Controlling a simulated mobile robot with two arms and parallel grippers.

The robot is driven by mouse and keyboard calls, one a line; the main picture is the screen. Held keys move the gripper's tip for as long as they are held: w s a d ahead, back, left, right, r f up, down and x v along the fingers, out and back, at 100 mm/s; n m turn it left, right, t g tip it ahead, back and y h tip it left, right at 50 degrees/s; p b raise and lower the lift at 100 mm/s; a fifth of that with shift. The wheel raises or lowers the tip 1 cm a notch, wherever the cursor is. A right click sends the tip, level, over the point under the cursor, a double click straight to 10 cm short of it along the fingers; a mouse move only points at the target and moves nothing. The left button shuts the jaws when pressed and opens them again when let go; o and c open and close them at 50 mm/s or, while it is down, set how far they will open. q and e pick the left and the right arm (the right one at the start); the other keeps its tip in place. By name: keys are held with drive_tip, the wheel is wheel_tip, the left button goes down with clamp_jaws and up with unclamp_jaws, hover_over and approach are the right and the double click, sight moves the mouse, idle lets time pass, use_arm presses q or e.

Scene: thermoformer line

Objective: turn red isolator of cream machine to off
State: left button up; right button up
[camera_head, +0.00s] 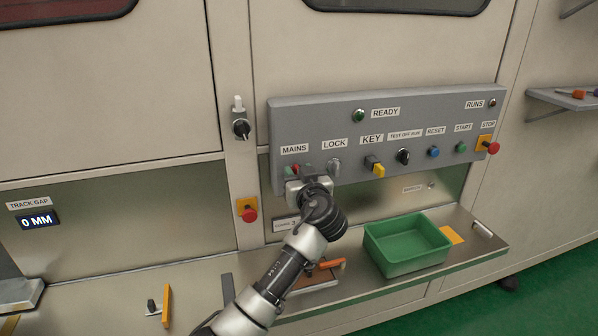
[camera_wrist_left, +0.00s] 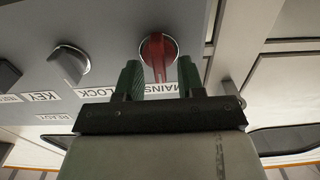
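The red isolator (camera_wrist_left: 157,54) is a red rotary knob on the grey control panel (camera_head: 430,115), beside the MAINS label (camera_head: 294,149). In the left wrist view its red handle lies between the tips of the two dark green fingers of my left gripper (camera_wrist_left: 159,78), with a gap on each side. My left gripper is open. In the head view my left gripper (camera_head: 296,170) is at the panel's lower left and hides most of the isolator. Whether the fingers touch the knob cannot be told. My right gripper is not in view.
The grey LOCK knob (camera_head: 334,165) and yellow KEY switch (camera_head: 375,167) are close to the right of the gripper. A red emergency button (camera_head: 249,214) is at lower left. A green bin (camera_head: 408,240) and an orange-handled tool (camera_head: 331,264) are on the shelf below.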

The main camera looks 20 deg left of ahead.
use_arm(q)
drive_tip(key=shift+c, duration=0.4)
clamp_jaws()
drive_tip(key=shift+m, duration=0.4)
drive_tip(key=shift+w+d+f+m+p, duration=0.15)
drive_tip(key=shift+m+p, duration=0.5)
drive_tip(key=shift+m, duration=2.2)
drive_tip(key=shift+w+d+f+m+p, duration=0.2)
drive_tip(key=shift+m+p, duration=0.5)
drive_tip(key=shift+m, duration=2.2)
drive_tip(key=shift+s+d+f+m+p, duration=0.2)
drive_tip(key=shift+m+p, duration=0.45)
drive_tip(key=shift+m, duration=2.2)
drive_tip(key=shift+w+f, duration=0.15)
